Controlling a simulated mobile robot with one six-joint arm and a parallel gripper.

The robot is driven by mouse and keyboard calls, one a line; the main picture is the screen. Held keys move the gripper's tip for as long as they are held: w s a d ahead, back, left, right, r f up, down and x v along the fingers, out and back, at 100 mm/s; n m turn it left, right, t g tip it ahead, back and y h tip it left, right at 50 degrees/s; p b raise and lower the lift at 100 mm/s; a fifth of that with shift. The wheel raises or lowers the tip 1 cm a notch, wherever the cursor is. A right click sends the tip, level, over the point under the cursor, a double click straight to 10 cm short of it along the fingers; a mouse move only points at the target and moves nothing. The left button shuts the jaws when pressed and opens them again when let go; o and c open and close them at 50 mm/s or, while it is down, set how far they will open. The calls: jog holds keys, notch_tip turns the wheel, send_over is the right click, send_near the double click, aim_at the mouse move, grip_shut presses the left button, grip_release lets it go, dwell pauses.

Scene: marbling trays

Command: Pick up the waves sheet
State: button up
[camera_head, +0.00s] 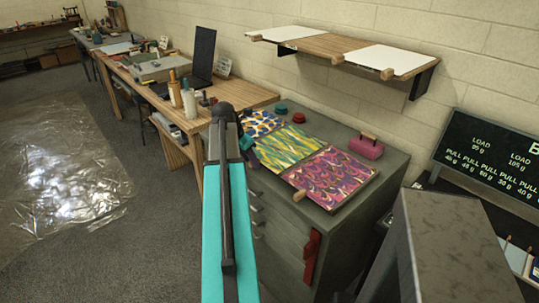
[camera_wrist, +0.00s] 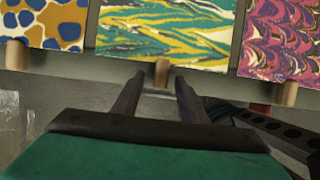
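The sheet with green, yellow and white wavy bands, the waves sheet (camera_head: 287,149), lies in the middle of three patterned sheets on a grey cabinet top. In the wrist view the waves sheet (camera_wrist: 165,30) is straight ahead, with a wooden peg (camera_wrist: 162,72) at its near edge. My gripper (camera_wrist: 157,80) is open. Its two dark fingers stand either side of the peg in the picture; I cannot tell whether the tips reach it. Nothing is held. In the head view my teal arm hides most of the gripper and the peg.
A blue-and-orange spotted sheet (camera_head: 262,123) lies left of it and a pink-purple combed sheet (camera_head: 332,178) right. A wall shelf (camera_head: 330,45) holds white boards above.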

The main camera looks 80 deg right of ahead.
jog(key=shift+f, duration=0.15)
dwell(0.4)
grip_shut()
